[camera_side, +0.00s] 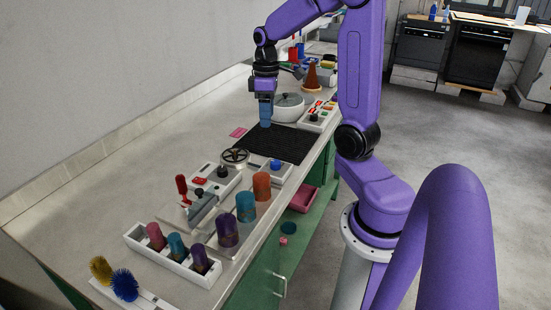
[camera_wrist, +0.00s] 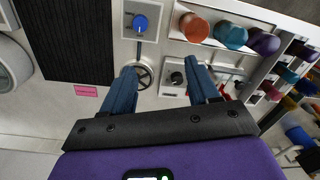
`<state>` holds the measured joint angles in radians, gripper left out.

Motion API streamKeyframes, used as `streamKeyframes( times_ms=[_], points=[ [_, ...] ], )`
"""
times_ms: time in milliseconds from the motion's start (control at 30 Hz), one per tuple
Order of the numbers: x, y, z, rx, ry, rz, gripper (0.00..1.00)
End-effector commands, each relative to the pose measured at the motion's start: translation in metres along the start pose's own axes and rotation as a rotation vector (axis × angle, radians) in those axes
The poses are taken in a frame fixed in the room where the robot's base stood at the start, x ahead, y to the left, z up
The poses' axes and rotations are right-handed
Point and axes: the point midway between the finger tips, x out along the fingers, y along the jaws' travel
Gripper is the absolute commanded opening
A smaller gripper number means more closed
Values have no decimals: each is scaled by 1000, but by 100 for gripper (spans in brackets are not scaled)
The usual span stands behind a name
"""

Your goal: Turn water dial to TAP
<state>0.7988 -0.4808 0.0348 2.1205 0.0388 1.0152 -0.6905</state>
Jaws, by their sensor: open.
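A blue dial (camera_side: 276,166) sits on a small white plate at the bench's right edge, just in front of the black mat. In the wrist view this blue dial (camera_wrist: 140,22) is at the top; its printed marks are too small to read. A black knob (camera_side: 222,172) is on a white panel to its left; it also shows in the wrist view (camera_wrist: 177,77). I cannot read which dial is labelled for water. My gripper (camera_side: 266,123) points down above the far part of the mat, apart from both knobs. Its blue fingers (camera_wrist: 160,68) are spread and empty.
The black mat (camera_side: 275,144) is clear. A small handwheel (camera_side: 235,155) lies between the mat and the black knob's panel. Coloured cylinders (camera_side: 246,207), a rack (camera_side: 172,263) and brushes (camera_side: 124,285) stand nearer. A white pot (camera_side: 287,108) and a button panel (camera_side: 318,115) are beyond.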

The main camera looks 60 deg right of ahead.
Motion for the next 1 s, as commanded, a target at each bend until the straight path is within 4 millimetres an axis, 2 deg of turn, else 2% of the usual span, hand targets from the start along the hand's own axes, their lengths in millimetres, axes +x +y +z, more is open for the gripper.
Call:
streamKeyframes(
  times_ms=[33,100,200,333,467,1000],
  points=[
    [0,13,5,30,2,-2,60],
    [-1,25,12,56,3,-5,60],
    [-1,36,18,79,6,-6,60],
    [1,41,21,90,6,-8,60],
    [13,41,22,90,3,-11,60],
    [109,40,21,89,2,-12,60]
  ],
)
